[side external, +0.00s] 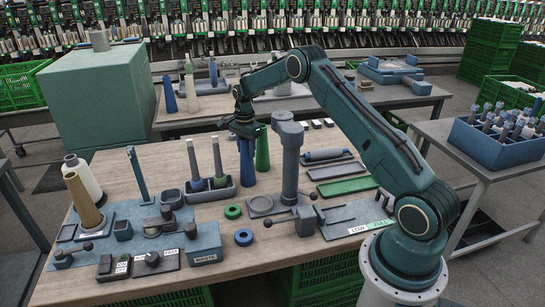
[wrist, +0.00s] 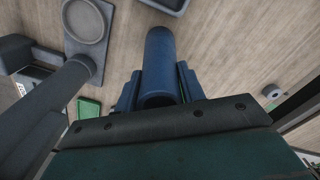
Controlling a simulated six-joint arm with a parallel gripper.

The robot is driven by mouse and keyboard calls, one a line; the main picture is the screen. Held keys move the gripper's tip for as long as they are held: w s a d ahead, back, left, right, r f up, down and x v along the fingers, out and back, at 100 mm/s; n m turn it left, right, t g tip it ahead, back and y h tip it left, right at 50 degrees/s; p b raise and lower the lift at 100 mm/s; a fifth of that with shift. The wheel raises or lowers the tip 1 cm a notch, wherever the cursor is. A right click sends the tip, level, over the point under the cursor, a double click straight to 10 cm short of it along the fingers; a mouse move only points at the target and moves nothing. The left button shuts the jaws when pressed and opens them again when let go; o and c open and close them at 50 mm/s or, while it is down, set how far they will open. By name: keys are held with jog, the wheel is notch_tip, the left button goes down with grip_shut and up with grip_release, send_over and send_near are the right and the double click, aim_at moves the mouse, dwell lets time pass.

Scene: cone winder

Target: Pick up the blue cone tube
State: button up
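The blue cone tube (side external: 247,164) stands upright on the wooden table below my gripper (side external: 243,130) in the side view. In the wrist view the blue tube (wrist: 160,60) lies between the two fingers of my gripper (wrist: 160,84), its near end close to the palm. The fingers flank the tube closely. I cannot tell whether they press on it or leave a small gap. A green cone tube (side external: 262,149) stands just right of the blue one in the side view.
A grey post (side external: 289,165) stands to the right of the tube in the side view. A dark tray (side external: 211,189) with two grey spindles is to the left. A green ring (side external: 233,212) lies in front. Another blue tube (side external: 170,95) stands on the back table.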

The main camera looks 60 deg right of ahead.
jog(key=c, duration=0.4)
jog(key=shift+o, duration=0.2)
notch_tip(320, 180, up, 20)
dwell(0.5)
jog(key=shift+r, duration=0.15)
dwell(0.5)
jog(key=shift+r, duration=2.95)
jog(key=shift+f, duration=0.15)
